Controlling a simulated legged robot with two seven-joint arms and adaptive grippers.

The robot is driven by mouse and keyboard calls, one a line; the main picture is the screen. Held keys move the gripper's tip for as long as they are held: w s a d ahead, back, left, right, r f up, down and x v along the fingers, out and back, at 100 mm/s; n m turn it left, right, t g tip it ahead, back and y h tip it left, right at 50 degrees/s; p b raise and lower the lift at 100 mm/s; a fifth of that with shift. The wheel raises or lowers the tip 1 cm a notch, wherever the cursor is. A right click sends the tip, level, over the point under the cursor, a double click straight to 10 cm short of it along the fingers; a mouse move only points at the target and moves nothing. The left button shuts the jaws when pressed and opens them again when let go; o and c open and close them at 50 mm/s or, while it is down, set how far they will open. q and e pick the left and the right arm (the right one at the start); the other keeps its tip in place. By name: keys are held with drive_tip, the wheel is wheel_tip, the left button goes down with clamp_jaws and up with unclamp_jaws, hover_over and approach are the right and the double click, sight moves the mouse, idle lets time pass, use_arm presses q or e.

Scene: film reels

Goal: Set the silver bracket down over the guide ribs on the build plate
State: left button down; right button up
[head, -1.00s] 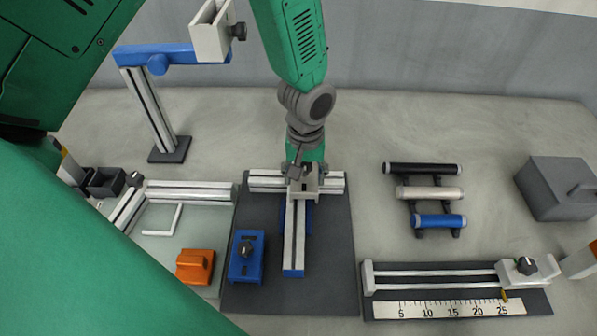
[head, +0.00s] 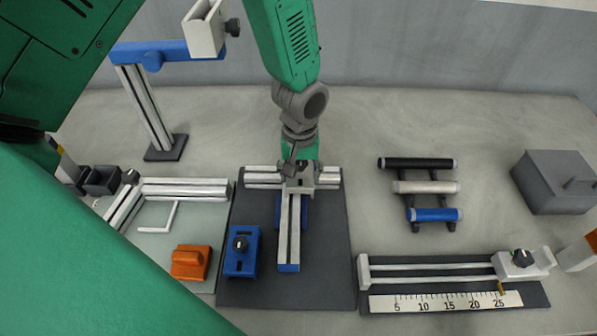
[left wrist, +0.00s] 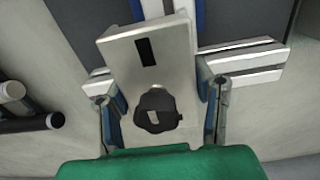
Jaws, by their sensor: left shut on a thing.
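The silver bracket (left wrist: 150,75), with a dark slot and a black knob, is between the two fingers of my left gripper (left wrist: 163,100), which is shut on it. In the head view the bracket (head: 299,187) is at the junction of the T-shaped silver rails (head: 289,235), below my left gripper (head: 300,174). The rails lie on the dark build plate (head: 330,265). I cannot tell whether the bracket touches the rails. The guide ribs cannot be made out; the bracket and gripper cover the junction. My right gripper is not clearly in view.
A blue clamp block (head: 242,252) sits left of the rail stem, and an orange block (head: 191,262) farther left. A ruler fixture (head: 430,268) is front right. A rack of rollers (head: 425,188) and a grey box (head: 555,182) stand right. A blue-armed stand (head: 145,105) is back left.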

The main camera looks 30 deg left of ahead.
use_arm(q)
drive_tip(key=shift+s+d+f, duration=0.15)
drive_tip(key=shift+s+f, duration=0.4)
drive_tip(key=c, duration=2.3)
unclamp_jaws()
drive_tip(key=shift+d+f, duration=0.1)
drive_tip(key=o, duration=1.7)
drive_tip(key=shift+o, duration=0.2)
drive_tip(key=shift+w+f, duration=0.25)
drive_tip(key=shift+w, duration=0.05)
drive_tip(key=shift+r, duration=0.15)
drive_tip(key=shift+r, duration=0.1)
